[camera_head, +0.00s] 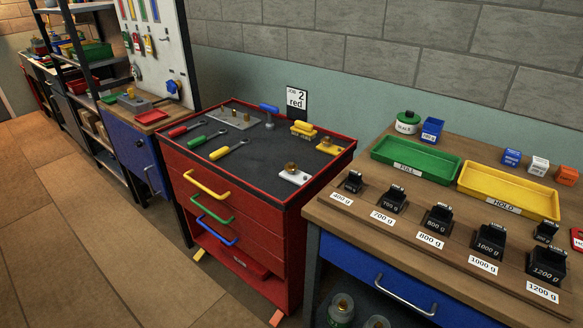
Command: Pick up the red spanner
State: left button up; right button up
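The red spanner (179,131) lies flat on the dark top of the red tool cabinet (231,210), near its left front edge. A green spanner (198,141) and a yellow spanner (221,153) lie beside it, in a slanting row towards the right. The spanners are apart from each other. Neither of my grippers shows in the head view.
The cabinet top also holds a blue-handled tool (269,110), a grey plate, yellow items and a white block (294,175). A raised red rim edges it. A workbench with black weights, a green tray (416,168) and a yellow tray (508,200) stands at right.

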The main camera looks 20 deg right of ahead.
aim_at(174, 133)
jog(key=z, duration=0.35)
jog(key=i+j+z, duration=0.8)
